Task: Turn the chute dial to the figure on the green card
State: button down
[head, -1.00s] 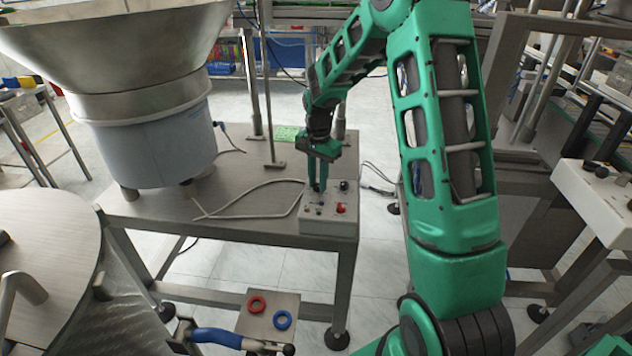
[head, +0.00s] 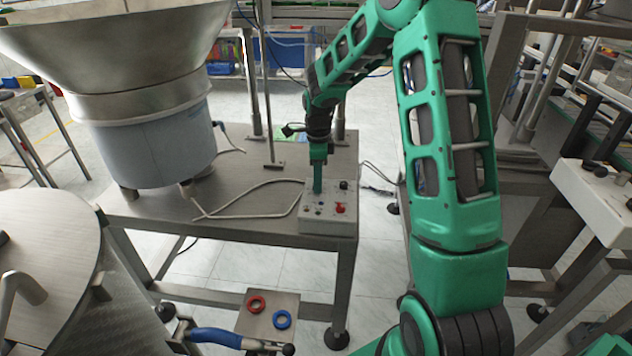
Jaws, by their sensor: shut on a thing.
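The pale control box (head: 330,222) sits at the right front corner of the steel table. My gripper (head: 317,190) points straight down onto the back left of its top face. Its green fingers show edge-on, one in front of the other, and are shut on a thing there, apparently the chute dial. The fingers hide the dial, and I cannot read any figure or pointer.
A black knob (head: 343,185) and a red button (head: 340,208) are on the box close to my fingers. A large feeder bowl (head: 120,50) stands at the left of the table. A pale cable (head: 245,187) crosses the tabletop. Red (head: 256,304) and blue rings (head: 282,319) lie below in front.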

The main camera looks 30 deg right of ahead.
jog(key=shift+w+a+r+m, duration=0.1)
jog(key=shift+w+m, duration=0.05)
jog(key=shift+m, duration=0.7)
jog(key=shift+w+a+r+m, duration=0.1)
jog(key=shift+w+m, duration=0.05)
jog(key=shift+m, duration=0.7)
jog(key=c, duration=1.7)
grip_release()
jog(key=shift+o, duration=0.7)
jog(key=shift+s+d+f, duration=0.1)
jog(key=shift+s+f, duration=0.05)
notch_tip(320, 180, up, 11)
jog(key=shift+f, duration=0.1)
